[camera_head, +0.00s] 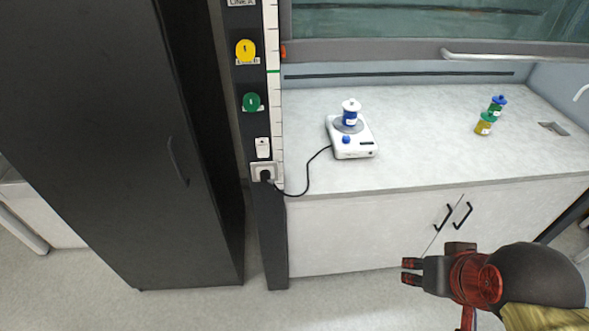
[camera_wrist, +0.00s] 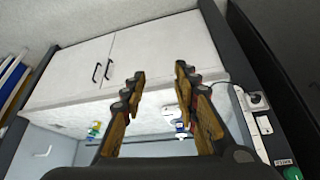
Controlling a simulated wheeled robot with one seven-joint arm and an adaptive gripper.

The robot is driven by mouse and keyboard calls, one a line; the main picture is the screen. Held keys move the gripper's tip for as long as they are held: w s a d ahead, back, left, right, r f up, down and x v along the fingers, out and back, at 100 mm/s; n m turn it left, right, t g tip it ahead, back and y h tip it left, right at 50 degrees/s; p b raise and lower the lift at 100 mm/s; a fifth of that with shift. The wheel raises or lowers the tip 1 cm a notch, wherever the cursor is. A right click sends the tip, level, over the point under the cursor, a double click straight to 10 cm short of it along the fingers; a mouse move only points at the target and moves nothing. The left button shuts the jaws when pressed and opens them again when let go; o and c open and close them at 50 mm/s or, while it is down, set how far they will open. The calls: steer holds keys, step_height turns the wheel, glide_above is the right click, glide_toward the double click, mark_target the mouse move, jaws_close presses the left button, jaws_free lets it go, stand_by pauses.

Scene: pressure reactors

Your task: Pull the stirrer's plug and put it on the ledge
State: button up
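The black plug (camera_head: 266,175) sits in a white wall socket (camera_head: 258,166) low on the dark post, left of the bench. Its black cord (camera_head: 308,180) runs over the bench edge to the white stirrer (camera_head: 354,148). The plug also shows in the wrist view (camera_wrist: 255,98), at the right. The pale worktop, with its front ledge (camera_head: 430,184), lies right of the post. My gripper (camera_head: 408,271) is in front of the cabinet doors, well right of the plug and apart from it. In the wrist view my gripper (camera_wrist: 160,72) is open with nothing between its fingers.
A blue-and-white bottle (camera_head: 350,113) stands on the stirrer. Two small bottles (camera_head: 485,124) stand at the bench's right. A white switch (camera_head: 262,148) is above the socket. A tall dark cabinet (camera_head: 110,130) stands left of the post. The worktop's middle is clear. A raised sash (camera_head: 400,48) spans the back.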

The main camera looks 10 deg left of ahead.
steer(key=shift+o, duration=0.2)
steer(key=shift+o, duration=0.7)
steer(key=shift+w+a, duration=0.15)
steer(key=shift+o, duration=1.3)
steer(key=w+a+n+t+y, duration=0.1)
steer(key=w+a+t+y, duration=0.1)
steer(key=w+a, duration=0.6)
steer(key=w+b, duration=0.1)
steer(key=w, duration=0.2)
steer(key=shift+a+f+n, duration=0.2)
steer(key=shift+f+n, duration=0.05)
steer(key=shift+n, duration=0.05)
steer(key=w+a+f+n+t+y+b, duration=0.1)
steer(key=w+a+f+t+y, duration=0.15)
steer(key=w+a, duration=0.9)
steer(key=w+a+f+t+b, duration=0.1)
steer(key=w+a+f+t, duration=0.15)
steer(key=a, duration=0.25)
steer(key=w+a+f+t, duration=0.1)
steer(key=a+f, duration=0.2)
steer(key=a, duration=0.3)
steer(key=t+b, duration=0.1)
steer(key=t, duration=0.3)
glide_toward(265, 180)
steer(key=shift+w+a, duration=0.1)
steer(key=shift+w, duration=0.2)
steer(key=shift+b+x, duration=1.45)
steer(key=shift+x, duration=3.05)
